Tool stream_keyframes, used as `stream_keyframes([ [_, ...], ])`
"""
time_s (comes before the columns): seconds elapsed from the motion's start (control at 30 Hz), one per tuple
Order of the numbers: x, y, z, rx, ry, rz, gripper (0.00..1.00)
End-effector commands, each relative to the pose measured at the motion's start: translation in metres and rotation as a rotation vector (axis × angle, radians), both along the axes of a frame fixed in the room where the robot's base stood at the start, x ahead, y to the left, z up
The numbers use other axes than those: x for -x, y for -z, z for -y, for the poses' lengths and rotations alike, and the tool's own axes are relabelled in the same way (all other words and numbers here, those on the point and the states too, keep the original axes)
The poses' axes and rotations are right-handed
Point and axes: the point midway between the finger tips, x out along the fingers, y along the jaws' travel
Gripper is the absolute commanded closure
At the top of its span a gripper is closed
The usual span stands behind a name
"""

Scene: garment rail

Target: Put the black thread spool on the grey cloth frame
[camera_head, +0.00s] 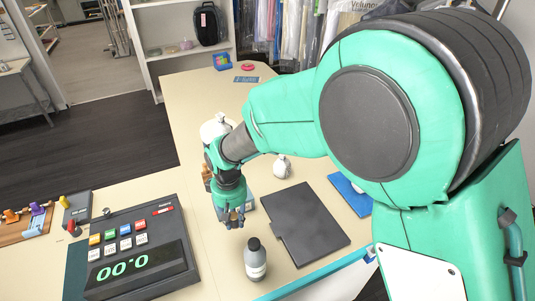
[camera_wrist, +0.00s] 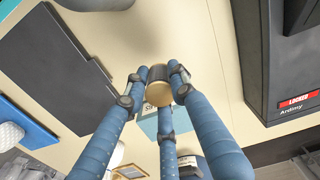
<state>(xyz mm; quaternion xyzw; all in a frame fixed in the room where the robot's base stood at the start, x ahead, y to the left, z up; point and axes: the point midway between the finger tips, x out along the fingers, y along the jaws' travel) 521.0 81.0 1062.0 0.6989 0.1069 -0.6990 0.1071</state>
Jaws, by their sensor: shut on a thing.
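My gripper (camera_head: 234,218) points down over the table, between the keypad machine and a flat dark grey panel. In the wrist view its blue fingers (camera_wrist: 155,85) are closed around a small spool (camera_wrist: 159,90) with a dark side and a tan end, apparently the black thread spool. In the head view the fingers mostly hide the spool. The flat dark grey panel (camera_head: 305,224), which looks like the grey cloth frame, lies on the table to the right of my gripper. It also shows at the left of the wrist view (camera_wrist: 62,68), apart from the spool.
A grey bottle (camera_head: 256,262) stands in front of my gripper. A light blue box (camera_wrist: 150,122) is close by. The panel's top looks clear.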

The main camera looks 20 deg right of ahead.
Motion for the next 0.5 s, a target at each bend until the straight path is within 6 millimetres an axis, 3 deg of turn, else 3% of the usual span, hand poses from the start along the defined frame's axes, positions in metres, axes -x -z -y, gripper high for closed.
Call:
stream_keyframes([
  [0.5,-0.085,-0.031,0.031,0.001,-0.022,-0.002,0.93],
])
